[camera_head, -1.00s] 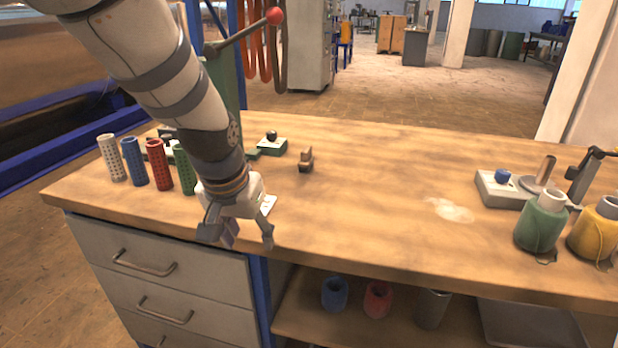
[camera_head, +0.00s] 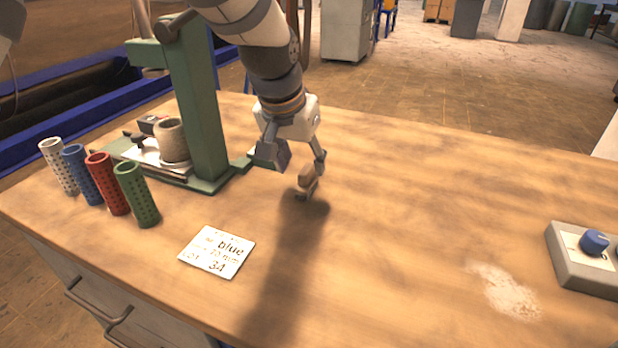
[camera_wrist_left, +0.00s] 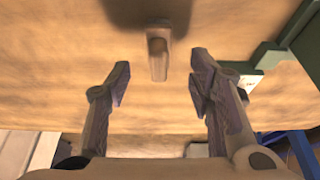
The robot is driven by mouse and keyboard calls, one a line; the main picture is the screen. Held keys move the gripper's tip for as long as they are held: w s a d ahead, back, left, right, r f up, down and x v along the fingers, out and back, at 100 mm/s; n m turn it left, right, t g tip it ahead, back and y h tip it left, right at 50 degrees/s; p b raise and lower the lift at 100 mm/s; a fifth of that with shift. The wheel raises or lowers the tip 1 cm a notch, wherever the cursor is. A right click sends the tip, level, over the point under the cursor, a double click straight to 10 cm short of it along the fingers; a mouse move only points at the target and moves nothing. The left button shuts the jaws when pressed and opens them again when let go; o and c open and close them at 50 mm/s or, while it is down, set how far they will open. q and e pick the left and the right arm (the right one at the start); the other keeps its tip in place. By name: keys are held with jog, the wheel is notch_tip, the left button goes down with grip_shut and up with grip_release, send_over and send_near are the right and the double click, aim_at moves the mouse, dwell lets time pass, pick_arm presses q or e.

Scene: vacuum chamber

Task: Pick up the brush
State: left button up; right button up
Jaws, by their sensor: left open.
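The brush (camera_head: 307,180) is a small brown block-like thing with a darker lower part, on the wooden bench top. In the left wrist view the brush (camera_wrist_left: 158,54) lies ahead of the fingertips, roughly midway between them. My left gripper (camera_head: 290,162) is open and empty, with one finger overlapping the view of the brush. Whether a finger touches the brush cannot be told. My right gripper is not in view.
A green press (camera_head: 200,110) stands left of my arm. Several perforated tubes (camera_head: 108,183) stand at the bench's left, near a white card (camera_head: 217,251) reading "blue". A grey control box (camera_head: 583,262) is at the right.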

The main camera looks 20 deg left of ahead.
aim_at(305, 171)
pick_arm(q)
jog(key=shift+w+f, duration=0.25)
jog(key=shift+f, duration=0.2)
jog(key=x, duration=0.5)
jog(key=shift+f+b, duration=0.1)
jog(key=shift+b, duration=0.3)
jog(key=shift+r, duration=0.2)
jog(key=shift+c, duration=0.3)
grip_shut()
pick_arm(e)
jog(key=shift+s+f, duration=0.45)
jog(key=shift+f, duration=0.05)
pick_arm(q)
jog(key=shift+r, duration=0.1)
